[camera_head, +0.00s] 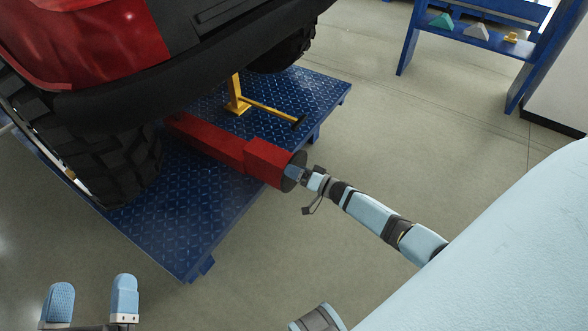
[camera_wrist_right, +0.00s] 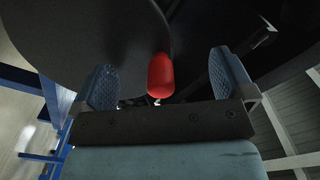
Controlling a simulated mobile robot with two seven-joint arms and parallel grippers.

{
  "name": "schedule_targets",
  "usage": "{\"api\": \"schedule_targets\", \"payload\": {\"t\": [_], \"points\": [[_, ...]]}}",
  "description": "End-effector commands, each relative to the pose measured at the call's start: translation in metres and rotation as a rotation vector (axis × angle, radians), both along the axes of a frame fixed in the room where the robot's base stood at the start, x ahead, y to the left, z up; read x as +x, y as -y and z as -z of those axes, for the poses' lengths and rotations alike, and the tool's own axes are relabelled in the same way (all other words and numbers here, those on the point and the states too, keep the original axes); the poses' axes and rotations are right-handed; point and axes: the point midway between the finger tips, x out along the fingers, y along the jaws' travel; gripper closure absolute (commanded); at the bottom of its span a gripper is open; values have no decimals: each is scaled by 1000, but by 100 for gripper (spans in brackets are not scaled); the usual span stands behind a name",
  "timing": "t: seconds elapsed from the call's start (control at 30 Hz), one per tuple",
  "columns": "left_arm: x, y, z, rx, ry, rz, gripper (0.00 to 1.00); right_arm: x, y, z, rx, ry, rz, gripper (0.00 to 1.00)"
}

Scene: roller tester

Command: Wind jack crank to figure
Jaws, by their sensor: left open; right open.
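The red jack (camera_head: 215,142) lies on the blue deck under the vehicle, with a dark round crank disc (camera_head: 291,170) at its near end. My right gripper (camera_head: 297,172) is at that disc. In the right wrist view the gripper is open, and a red crank knob (camera_wrist_right: 160,76) stands between its two blue fingers, with visible gaps on both sides. The dark disc (camera_wrist_right: 90,35) fills the space behind the knob. No figure or scale is readable in either view. My left gripper (camera_head: 92,290) is open and empty over the floor at lower left.
A red vehicle with a black tyre (camera_head: 105,165) stands on the blue chequered deck (camera_head: 190,215). A yellow stand (camera_head: 237,98) with a dark-tipped bar is behind the jack. A blue bench (camera_head: 470,38) with small blocks is at upper right. The floor between is clear.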

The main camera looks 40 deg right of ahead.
Motion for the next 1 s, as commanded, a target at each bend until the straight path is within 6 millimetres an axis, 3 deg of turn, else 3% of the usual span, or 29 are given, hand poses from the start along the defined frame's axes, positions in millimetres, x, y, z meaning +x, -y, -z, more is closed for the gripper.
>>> {"api": "schedule_targets", "payload": {"t": [0.8, 1.0], "points": [[0, 0, -27, 0, 0, 0, 0, -53, 21, -1, 0, -1, -1, 0], [0, 0, -26, 0, 0, 0, 0, -56, 23, 0, 0, 1, -1, 0]]}}
